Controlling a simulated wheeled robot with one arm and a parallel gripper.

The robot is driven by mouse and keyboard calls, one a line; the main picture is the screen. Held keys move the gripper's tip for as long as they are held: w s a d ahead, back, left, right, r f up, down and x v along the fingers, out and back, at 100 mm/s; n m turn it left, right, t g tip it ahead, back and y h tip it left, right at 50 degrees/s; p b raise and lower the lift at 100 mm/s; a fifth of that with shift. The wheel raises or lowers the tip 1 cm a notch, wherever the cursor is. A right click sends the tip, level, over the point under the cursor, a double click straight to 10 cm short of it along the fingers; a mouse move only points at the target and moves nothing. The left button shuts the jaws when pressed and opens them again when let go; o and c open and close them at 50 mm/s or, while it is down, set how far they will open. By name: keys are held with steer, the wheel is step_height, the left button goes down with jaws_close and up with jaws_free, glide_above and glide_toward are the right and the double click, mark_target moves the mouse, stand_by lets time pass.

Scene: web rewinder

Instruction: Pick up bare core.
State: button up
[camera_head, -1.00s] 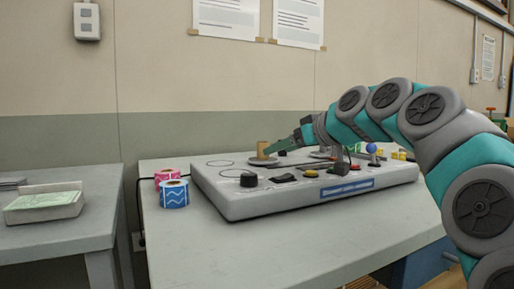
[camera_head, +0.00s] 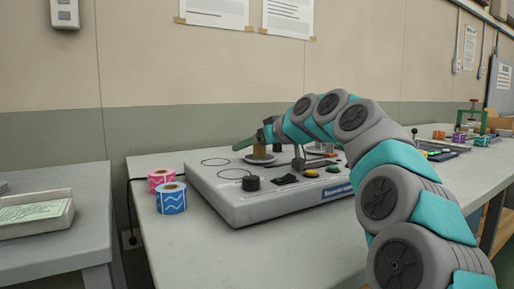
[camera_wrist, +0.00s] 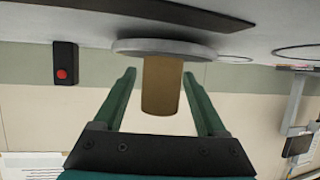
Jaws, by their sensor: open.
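The bare core (camera_head: 259,152), a short tan cylinder, stands on a round grey disc (camera_head: 248,159) on the rewinder's top. In the wrist view, which is upside down, the core (camera_wrist: 162,84) hangs from the disc (camera_wrist: 142,47) in the picture. In the wrist view my gripper (camera_wrist: 159,76) is open, with one finger on each side of the core. Gaps show between the core and both fingers.
The rewinder body (camera_head: 240,211) is a grey box with knobs and buttons. A pink roll (camera_head: 158,178) and a blue roll (camera_head: 172,198) stand left of it. A tray (camera_head: 36,214) is on the left table. The table front is clear.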

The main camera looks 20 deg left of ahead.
jaws_close()
stand_by(0.5)
